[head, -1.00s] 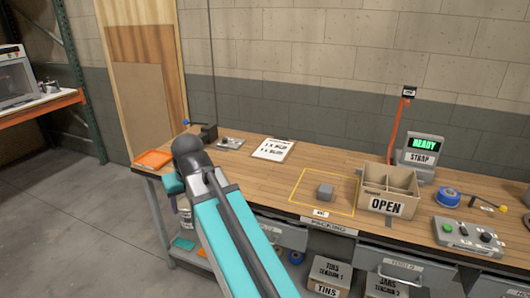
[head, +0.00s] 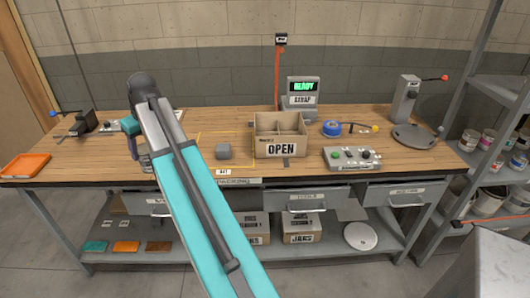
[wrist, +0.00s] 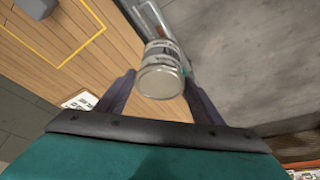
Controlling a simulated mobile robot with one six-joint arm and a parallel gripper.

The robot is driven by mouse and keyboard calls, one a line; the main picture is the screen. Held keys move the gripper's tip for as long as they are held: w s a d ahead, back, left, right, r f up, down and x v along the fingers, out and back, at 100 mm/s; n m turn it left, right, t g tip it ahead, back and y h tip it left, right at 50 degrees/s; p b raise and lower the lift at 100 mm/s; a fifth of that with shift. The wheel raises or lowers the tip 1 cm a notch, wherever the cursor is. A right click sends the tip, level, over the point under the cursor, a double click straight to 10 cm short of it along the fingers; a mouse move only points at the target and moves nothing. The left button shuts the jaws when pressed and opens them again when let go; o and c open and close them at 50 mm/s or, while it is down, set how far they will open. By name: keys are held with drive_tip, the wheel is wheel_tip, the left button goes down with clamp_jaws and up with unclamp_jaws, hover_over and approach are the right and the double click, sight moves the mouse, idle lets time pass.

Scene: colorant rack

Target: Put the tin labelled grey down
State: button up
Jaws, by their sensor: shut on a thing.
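In the wrist view a silvery tin (wrist: 162,84) with a pale label band sits between the two fingers of my gripper (wrist: 159,76). The gripper is shut on it. The label is too small to read, so I cannot tell whether it says grey. In the head view my gripper (head: 138,148) is near the front edge of the wooden bench (head: 400,160), left of the yellow outline, and my arm hides most of it. The tin is held near the bench edge, with floor beyond it in the wrist view.
A grey block (head: 222,151) stands inside the yellow outline (head: 240,134). An orange tray (head: 25,166) lies far left. A rack at right holds several tins (head: 487,141).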

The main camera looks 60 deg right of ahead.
drive_tip(key=s+d, duration=0.3)
drive_tip(key=d, duration=0.9)
drive_tip(key=s+d, duration=0.4)
drive_tip(key=d, duration=0.9)
drive_tip(key=s+d, duration=0.6)
drive_tip(key=d, duration=0.3)
drive_tip(key=s+d+r+m, duration=0.1)
drive_tip(key=s+d, duration=0.6)
drive_tip(key=d, duration=0.2)
drive_tip(key=shift+s+d+r+t+h+b, duration=0.25)
drive_tip(key=shift+s+d+t+h+b, duration=0.05)
drive_tip(key=shift+b, duration=0.1)
drive_tip(key=shift+f, duration=0.1)
wheel_tip(320, 180, down, 6)
drive_tip(key=p, duration=0.1)
drive_tip(key=shift+p, duration=0.35)
drive_tip(key=shift+f, duration=0.1)
drive_tip(key=shift+f+p, duration=0.5)
drive_tip(key=shift+f, duration=1.3)
